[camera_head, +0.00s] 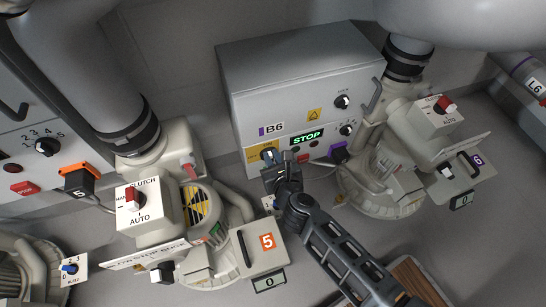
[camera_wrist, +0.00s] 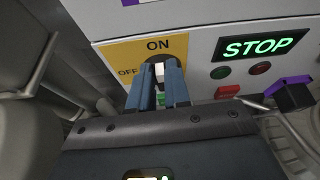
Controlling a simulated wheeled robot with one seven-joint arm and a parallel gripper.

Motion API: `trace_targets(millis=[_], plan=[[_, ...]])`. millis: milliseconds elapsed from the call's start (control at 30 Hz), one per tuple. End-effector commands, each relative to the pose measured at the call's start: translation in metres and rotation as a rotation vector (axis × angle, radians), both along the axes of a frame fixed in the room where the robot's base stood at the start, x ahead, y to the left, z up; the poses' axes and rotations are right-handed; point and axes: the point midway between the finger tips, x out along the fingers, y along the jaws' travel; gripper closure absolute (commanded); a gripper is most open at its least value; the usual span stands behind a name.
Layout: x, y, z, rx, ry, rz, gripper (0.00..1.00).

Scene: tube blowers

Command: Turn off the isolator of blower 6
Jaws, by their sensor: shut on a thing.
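The blower 6 cabinet (camera_head: 245,108) is a grey box labelled B6, with a lit green STOP display (camera_head: 306,138). Its isolator plate (camera_head: 252,160) is yellow at the lower left of the front. In the wrist view the plate (camera_wrist: 118,53) reads ON at the top and OFF at the left. My gripper (camera_head: 279,158) is at the plate; its two blue-grey fingers (camera_wrist: 165,78) are closed around the isolator knob (camera_wrist: 159,70). A white part of the knob shows between the fingers, below ON. The fingers hide most of the knob, and its exact angle is hard to tell.
Right of the isolator are a red button (camera_wrist: 227,92) and a purple plug (camera_head: 338,152) with a cable. Blower 5 (camera_head: 195,215) stands at the left and blower 6 (camera_head: 375,178) at the right, both close to my arm. Grey floor shows at the lower right.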

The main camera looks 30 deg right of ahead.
Motion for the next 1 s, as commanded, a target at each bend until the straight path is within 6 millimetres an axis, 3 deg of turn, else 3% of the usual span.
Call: trace_targets(millis=[1000], plan=[[0.005,0.025,-0.014,-0.816,0.160,0.001,1.00]])
